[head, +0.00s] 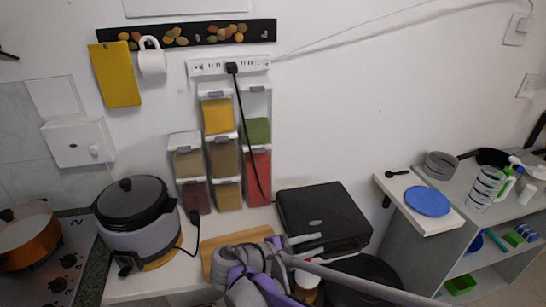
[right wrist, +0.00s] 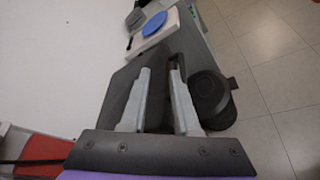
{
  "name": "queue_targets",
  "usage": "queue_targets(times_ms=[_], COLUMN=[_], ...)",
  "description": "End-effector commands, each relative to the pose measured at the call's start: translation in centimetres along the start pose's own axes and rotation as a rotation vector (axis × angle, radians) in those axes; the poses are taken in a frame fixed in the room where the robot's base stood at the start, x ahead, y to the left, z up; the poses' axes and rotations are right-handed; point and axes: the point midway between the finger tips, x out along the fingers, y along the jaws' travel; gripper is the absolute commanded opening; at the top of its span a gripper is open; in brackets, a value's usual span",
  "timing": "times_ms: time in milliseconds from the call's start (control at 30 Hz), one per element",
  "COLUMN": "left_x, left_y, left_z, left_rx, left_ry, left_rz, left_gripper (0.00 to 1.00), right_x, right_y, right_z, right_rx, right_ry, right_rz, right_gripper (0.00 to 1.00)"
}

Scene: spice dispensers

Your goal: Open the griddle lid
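The griddle (head: 318,212) is a flat black box with a closed lid, on the counter right of the spice dispensers. It also shows as a dark slab in the right wrist view (right wrist: 118,88). A dark handle-like bar (right wrist: 178,62) shows by the tip of the right-hand finger. My right gripper (head: 312,245) is at the griddle's front left edge, its pale fingers pointing right across its front. In the right wrist view, the fingers (right wrist: 160,72) are apart with part of the griddle between them; contact cannot be told. My left gripper is not in view.
A wooden board (head: 228,248) and a jar (head: 305,285) lie near my right gripper. A black bin (head: 362,272) stands in front of the griddle. A shelf with a blue plate (head: 428,201) is at right.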

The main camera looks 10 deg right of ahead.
Motion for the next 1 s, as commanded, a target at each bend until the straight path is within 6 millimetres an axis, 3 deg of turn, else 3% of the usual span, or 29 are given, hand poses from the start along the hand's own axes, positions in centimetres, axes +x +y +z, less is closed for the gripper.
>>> queue_targets(times_ms=[167,333,467,600,700,867,1000], left_x=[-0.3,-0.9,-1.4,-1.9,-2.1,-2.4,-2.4], left_y=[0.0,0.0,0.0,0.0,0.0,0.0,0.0], left_z=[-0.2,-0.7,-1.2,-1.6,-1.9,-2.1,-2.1], left_rx=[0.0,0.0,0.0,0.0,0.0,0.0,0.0], left_ry=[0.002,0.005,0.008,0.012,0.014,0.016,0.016], left_rz=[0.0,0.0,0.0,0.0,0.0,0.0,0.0], left_gripper=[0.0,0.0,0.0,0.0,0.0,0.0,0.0], right_x=[1.6,3.4,2.8,0.8,-0.8,-2.5,-3.0], right_y=[-1.9,-7.6,-12.4,-16.5,-18.3,-19.4,-19.7], right_z=[1.3,3.5,4.6,5.1,5.1,5.0,4.9], right_rx=[0.058,0.268,0.508,0.804,1.003,1.222,1.293], right_ry=[0.075,0.264,0.407,0.526,0.583,0.633,0.648], right_rz=[-0.082,-0.314,-0.525,-0.747,-0.881,-1.018,-1.062], right_gripper=[0.3,0.3,0.3,0.3,0.3,0.3,0.08])
